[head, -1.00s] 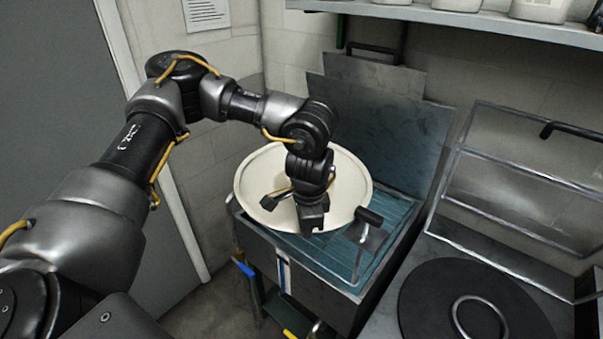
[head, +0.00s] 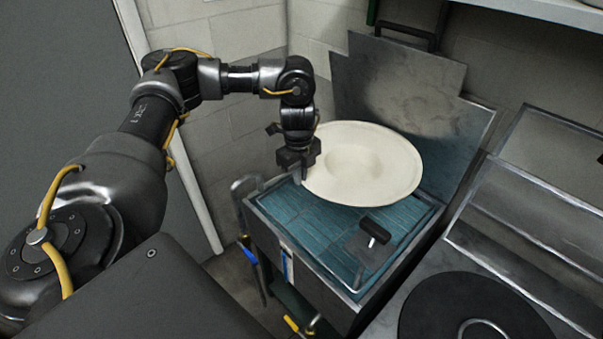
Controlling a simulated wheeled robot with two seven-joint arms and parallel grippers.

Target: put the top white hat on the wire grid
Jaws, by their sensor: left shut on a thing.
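The white wide-brimmed hat (head: 365,165) is over the back of the teal grid surface (head: 305,215) in an open metal box. Its crown hollow faces up and its brim looks slightly tilted. My left gripper (head: 298,170) is shut on the left edge of the brim, from above. I cannot tell whether the hat's underside touches the grid. My right gripper is out of view.
A raised metal lid (head: 400,105) stands behind the box. A black handle (head: 374,230) on a thin metal frame is at its front right. A black round plate (head: 465,308) lies at the lower right. A shelf (head: 545,12) runs above.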

